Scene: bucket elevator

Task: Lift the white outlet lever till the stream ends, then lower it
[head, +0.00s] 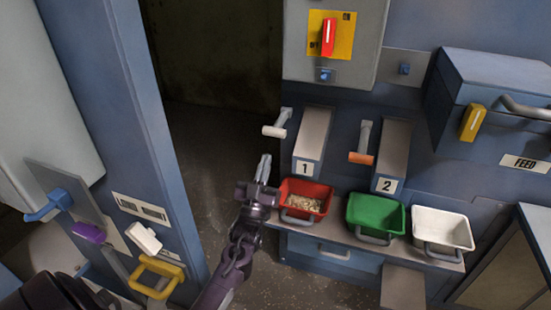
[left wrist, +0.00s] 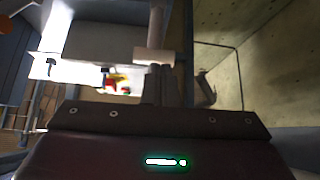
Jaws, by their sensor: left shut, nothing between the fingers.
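The white outlet lever (head: 274,131) sticks out from the wall left of chute 1 (head: 312,148). My left gripper (head: 264,168) is shut and empty, with its fingertips pointing up just below the lever's handle. In the left wrist view the white handle (left wrist: 153,54) lies across the tips of the shut fingers (left wrist: 172,85); whether they touch I cannot tell. The red bin (head: 322,186) below chute 1 holds pale grain. No falling stream can be made out between chute and bin. My right gripper is not in view.
An orange lever (head: 361,157) sits beside chute 2 (head: 394,150). A green bin (head: 375,212) and a white bin (head: 441,222) stand right of the red one. A blue post (head: 130,100) with several coloured levers is at left. The dark opening beyond is free.

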